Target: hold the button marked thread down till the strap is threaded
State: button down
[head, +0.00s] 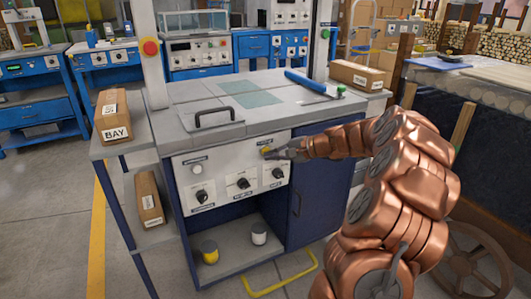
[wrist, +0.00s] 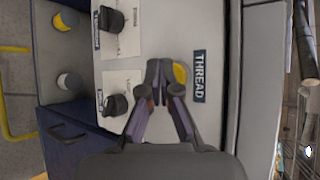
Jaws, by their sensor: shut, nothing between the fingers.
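The yellow button (head: 266,150) is at the upper right of the grey control panel (head: 222,176). In the wrist view the yellow button (wrist: 180,74) lies beside a dark label (wrist: 199,76) reading THREAD. My gripper (head: 279,154) is shut and empty, with its fingertips at the button. In the wrist view my gripper's fingertips (wrist: 161,72) partly cover the button's left side. I cannot tell whether they touch or press it. I cannot make out a strap.
Black knobs (head: 243,183) sit below the button, and a white button (head: 197,169) is at the panel's left. A black handle (head: 214,115) and a blue bar (head: 305,83) are on the machine top. Boxes (head: 113,115) stand on side shelves. A yellow bar (head: 281,278) sticks out low in front.

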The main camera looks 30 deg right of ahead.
jog(key=shift+w, duration=0.35)
dwell(0.6)
jog(key=shift+s, duration=0.2)
dwell(1.0)
jog(key=shift+s, duration=0.6)
jog(key=shift+s+a, duration=0.15)
jog(key=shift+s, duration=1.1)
jog(key=shift+s+a, duration=0.1)
jog(key=shift+s, duration=1.15)
